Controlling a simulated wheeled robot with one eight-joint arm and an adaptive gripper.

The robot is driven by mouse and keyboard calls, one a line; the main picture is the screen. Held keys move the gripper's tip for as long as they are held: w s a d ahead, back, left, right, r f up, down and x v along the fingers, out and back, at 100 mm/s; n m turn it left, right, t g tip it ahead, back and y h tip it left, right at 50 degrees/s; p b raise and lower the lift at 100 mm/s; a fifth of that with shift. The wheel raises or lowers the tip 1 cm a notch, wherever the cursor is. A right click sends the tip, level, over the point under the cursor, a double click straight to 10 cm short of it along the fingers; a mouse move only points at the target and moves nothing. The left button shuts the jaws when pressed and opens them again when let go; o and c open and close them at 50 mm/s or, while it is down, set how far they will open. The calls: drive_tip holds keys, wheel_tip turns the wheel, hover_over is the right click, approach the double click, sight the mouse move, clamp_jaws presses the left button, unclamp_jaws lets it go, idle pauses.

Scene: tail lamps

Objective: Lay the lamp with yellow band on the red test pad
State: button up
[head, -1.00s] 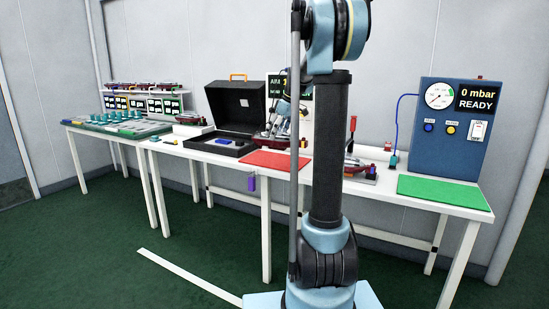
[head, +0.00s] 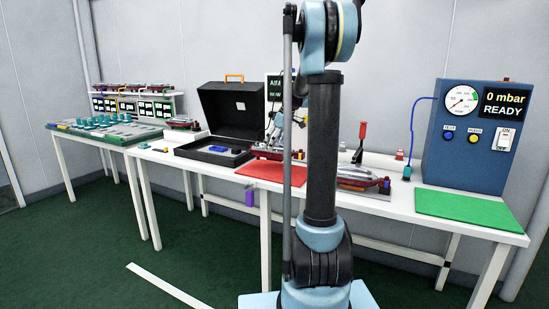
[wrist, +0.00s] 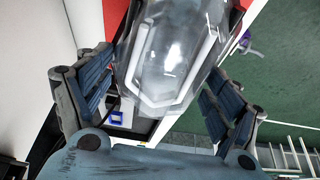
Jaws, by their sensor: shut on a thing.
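My gripper (wrist: 160,95) is shut on a tail lamp (wrist: 168,60), whose clear, shiny lens shows between the fingers in the wrist view. No yellow band shows on the part I see. In the head view the held lamp (head: 268,152) is at the red test pad's back edge, partly hidden by my arm; I cannot tell whether it touches the pad. My gripper (head: 277,135) is also partly hidden there.
The open black case (head: 228,110) stands left of the pad. Another lamp (head: 362,180) sits right of my arm, near the green pad (head: 470,205). A further lamp (head: 182,123) is left of the case. A blue tester (head: 480,140) stands at the right.

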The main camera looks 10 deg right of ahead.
sight(274, 152)
drive_tip(key=shift+s+a+f, duration=0.1)
drive_tip(key=shift+s+f, duration=0.05)
drive_tip(key=shift+f, duration=2.2)
drive_tip(key=o, duration=1.2)
drive_tip(key=shift+r, duration=0.1)
drive_tip(key=v, duration=1.1)
drive_tip(key=shift+s+r, duration=0.15)
drive_tip(key=shift+r, duration=0.1)
drive_tip(key=shift+s+r, duration=0.1)
drive_tip(key=shift+s, duration=0.05)
